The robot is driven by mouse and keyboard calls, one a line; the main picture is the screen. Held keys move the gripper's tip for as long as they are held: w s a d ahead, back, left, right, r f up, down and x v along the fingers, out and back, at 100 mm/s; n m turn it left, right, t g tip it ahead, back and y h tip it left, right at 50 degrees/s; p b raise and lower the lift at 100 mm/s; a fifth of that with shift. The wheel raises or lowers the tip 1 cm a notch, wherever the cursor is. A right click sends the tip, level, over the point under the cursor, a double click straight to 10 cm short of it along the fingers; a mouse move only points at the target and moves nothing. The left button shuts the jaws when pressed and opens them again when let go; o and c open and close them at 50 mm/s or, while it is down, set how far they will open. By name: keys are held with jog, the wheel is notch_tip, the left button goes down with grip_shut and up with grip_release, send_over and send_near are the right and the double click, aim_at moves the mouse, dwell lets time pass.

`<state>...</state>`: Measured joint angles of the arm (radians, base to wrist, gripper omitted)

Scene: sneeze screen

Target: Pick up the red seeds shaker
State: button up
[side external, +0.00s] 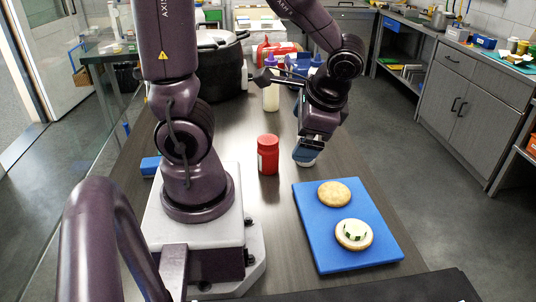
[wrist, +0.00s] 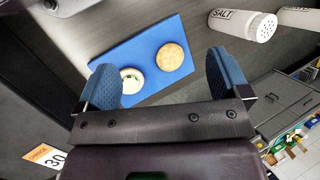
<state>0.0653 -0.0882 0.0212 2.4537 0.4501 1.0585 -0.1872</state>
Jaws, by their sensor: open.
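The red shaker (side external: 268,155) stands upright on the dark table, just right of my arm's base in the side view. Its label is only partly seen at its left edge. I do not see it in the wrist view. My gripper (side external: 305,151) is to the right of the red shaker, apart from it and tilted down. In the wrist view my gripper (wrist: 160,64) has its two blue fingers wide apart with nothing held between them. The blue board shows beyond them.
A white salt shaker (wrist: 242,24) stands close by my gripper, partly hidden behind it in the side view. A blue board (side external: 312,222) holds two round bread pieces, one topped. A black pot (side external: 222,70) and several bottles (side external: 271,95) stand farther back.

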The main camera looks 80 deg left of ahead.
jog(key=s+a+f+m+g+y, duration=0.2)
jog(key=a+f+m+g+y, duration=0.2)
jog(key=a+f+m+y, duration=0.4)
jog(key=m+t+y, duration=0.5)
jog(key=m+t, duration=0.2)
jog(key=m, duration=0.2)
send_near(269, 154)
jog(key=shift+w+a, duration=0.1)
jog(key=shift+a, duration=0.05)
jog(key=shift+a+f, duration=0.15)
jog(key=shift+a, duration=0.1)
jog(key=a, duration=0.7)
jog(key=shift+a, duration=0.1)
jog(key=shift+w+a+f, duration=0.1)
jog(key=shift+a+f, duration=0.05)
jog(key=shift+a, duration=1.15)
jog(key=shift+a+f, duration=0.15)
jog(key=shift+a, duration=1.2)
jog(key=c, duration=1)
jog(key=shift+c, duration=0.2)
jog(key=shift+r, duration=0.1)
notch_tip(269, 154, up, 10)
jog(key=shift+f, duration=0.1)
